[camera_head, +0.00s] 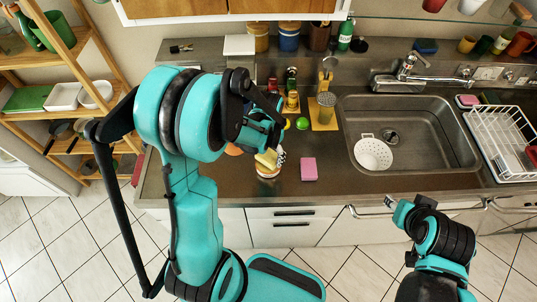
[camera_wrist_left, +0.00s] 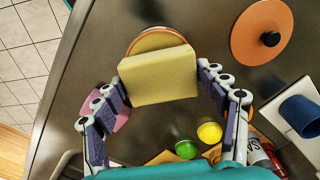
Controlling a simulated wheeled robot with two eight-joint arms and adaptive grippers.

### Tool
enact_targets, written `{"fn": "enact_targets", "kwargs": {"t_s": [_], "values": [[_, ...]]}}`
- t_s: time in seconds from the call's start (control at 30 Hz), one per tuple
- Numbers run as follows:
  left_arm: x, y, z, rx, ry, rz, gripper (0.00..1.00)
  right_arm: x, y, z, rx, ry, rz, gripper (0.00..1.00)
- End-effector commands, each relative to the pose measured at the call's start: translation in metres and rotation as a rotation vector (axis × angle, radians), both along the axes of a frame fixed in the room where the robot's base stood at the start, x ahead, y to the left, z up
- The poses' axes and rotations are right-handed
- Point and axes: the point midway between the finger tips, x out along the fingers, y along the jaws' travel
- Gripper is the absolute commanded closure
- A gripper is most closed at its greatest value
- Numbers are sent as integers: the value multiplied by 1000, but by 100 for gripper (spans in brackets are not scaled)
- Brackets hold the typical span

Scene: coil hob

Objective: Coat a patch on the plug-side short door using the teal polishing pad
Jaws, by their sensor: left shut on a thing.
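My left gripper (camera_wrist_left: 160,82) is shut on a pale yellow block (camera_wrist_left: 158,78), one finger at each side. In the head view the block (camera_head: 267,160) shows at the left gripper, above the counter near its front edge. A round orange-rimmed thing (camera_wrist_left: 150,36) lies partly hidden behind it. I see no clearly teal pad; a blue-teal sponge (camera_head: 426,46) lies behind the sink. White fronts stand below the counter, drawers (camera_head: 293,226) and a door (camera_head: 350,228) beside them; I cannot tell which is the short door. My right gripper (camera_head: 392,203) is low at the right, its jaws unclear.
A pink block (camera_head: 309,169) lies on the counter right of my left gripper. The sink (camera_head: 420,150) holds a white colander (camera_head: 373,153). A dish rack (camera_head: 497,140) stands at the right. Bottles and a green ball (camera_head: 302,124) stand behind. A wooden shelf (camera_head: 55,100) is at the left.

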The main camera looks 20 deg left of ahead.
Motion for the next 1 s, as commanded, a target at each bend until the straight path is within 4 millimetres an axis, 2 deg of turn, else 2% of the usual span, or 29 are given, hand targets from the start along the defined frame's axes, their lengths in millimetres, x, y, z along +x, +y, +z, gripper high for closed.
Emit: {"fn": "enact_targets", "kwargs": {"t_s": [0.1, 0.6, 1.0], "values": [[0, 0, 14, 0, 0, 0, 51, 0, 0, 10, 0, 0, 0, 62], [0, 0, 54, 1, -1, 0, 51, 0, 0, 38, 0, 0, 0, 62], [0, 0, 55, 1, -1, 0, 51, 0, 0, 38, 0, 0, 0, 62]]}}
